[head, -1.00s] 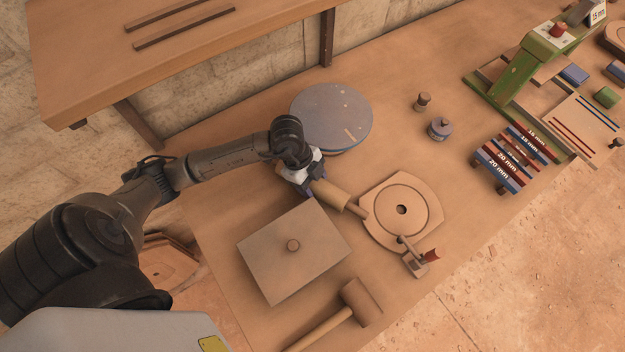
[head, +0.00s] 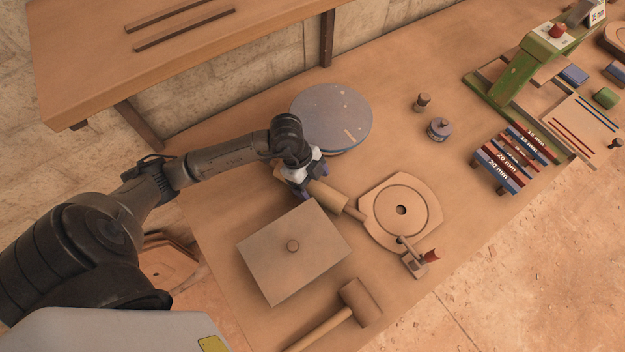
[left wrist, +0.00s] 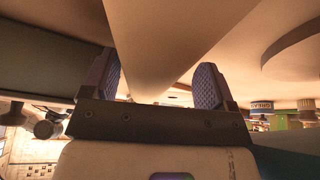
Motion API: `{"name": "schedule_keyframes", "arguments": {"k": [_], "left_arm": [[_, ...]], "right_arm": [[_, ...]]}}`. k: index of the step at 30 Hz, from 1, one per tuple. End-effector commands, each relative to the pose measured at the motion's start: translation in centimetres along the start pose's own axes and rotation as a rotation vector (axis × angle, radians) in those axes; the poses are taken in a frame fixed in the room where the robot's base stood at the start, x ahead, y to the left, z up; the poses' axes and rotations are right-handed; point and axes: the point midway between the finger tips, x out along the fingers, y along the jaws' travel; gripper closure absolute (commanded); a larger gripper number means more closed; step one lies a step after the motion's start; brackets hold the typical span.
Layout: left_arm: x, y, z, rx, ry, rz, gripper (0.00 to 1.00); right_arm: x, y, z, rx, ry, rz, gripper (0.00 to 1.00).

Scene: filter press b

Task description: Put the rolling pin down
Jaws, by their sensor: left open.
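The wooden rolling pin (head: 328,196) lies at a slant on the bench, between the blue-grey round disc and the square board. One handle points toward the round-holed wooden plate. My left gripper (head: 309,186) is over the pin's body near its far end and hides part of it. In the left wrist view the two blue ridged fingers (left wrist: 160,88) stand apart, with the pin (left wrist: 160,45) between them. The gripper is open; I cannot tell whether a finger touches the pin. My right gripper is not in view.
The blue-grey disc (head: 330,112) is behind the gripper. The square board with a knob (head: 270,262), a mallet (head: 361,300) and the holed plate (head: 378,220) lie close by. Small weights (head: 439,129), marked strips (head: 490,172) and a green press (head: 530,62) are to the right.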

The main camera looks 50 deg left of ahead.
Motion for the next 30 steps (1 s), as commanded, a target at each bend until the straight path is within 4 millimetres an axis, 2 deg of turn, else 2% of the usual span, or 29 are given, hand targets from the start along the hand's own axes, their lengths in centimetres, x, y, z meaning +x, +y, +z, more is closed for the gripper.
{"name": "schedule_keyframes", "arguments": {"k": [9, 15, 20, 22, 24, 30], "left_arm": [[-6.0, -0.1, -0.1, 0.000, -0.003, -0.003, 0.20], [-9.2, -0.1, 0.0, 0.000, -0.003, -0.003, 0.20], [-10.8, -0.1, -0.1, 0.000, -0.001, -0.002, 0.20], [-11.2, -0.1, 0.0, -0.001, -0.001, -0.002, 0.26], [-11.5, -0.1, 0.0, -0.001, -0.001, -0.002, 0.31], [-11.7, 0.0, 0.0, -0.001, -0.001, -0.001, 0.31]], "right_arm": [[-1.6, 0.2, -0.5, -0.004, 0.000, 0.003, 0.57], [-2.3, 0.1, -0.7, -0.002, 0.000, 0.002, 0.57], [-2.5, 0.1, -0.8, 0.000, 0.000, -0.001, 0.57], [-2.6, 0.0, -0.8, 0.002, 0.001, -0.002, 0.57], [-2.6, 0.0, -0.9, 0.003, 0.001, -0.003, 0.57], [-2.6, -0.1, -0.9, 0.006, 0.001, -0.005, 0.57]]}}
